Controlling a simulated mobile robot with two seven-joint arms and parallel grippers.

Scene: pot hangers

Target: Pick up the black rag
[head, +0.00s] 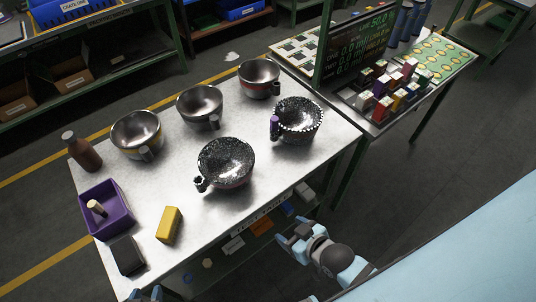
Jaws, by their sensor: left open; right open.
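The black rag (126,255) appears as a dark, folded-looking block on the near left corner of the metal table (150,200). It lies just below the purple bin (106,209) and left of a yellow block (169,225). My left gripper (145,294) shows only its tips at the bottom edge, below the rag and apart from it; it is open. My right gripper (296,236) is open and empty, off the table's near right edge, far from the rag.
Several bowls, including a speckled one (226,163) and a yellow-banded one (137,135), fill the table's middle and back. A brown bottle (82,151) stands at the left edge. A shelf with small items is under the table. Another table (430,60) stands at the upper right.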

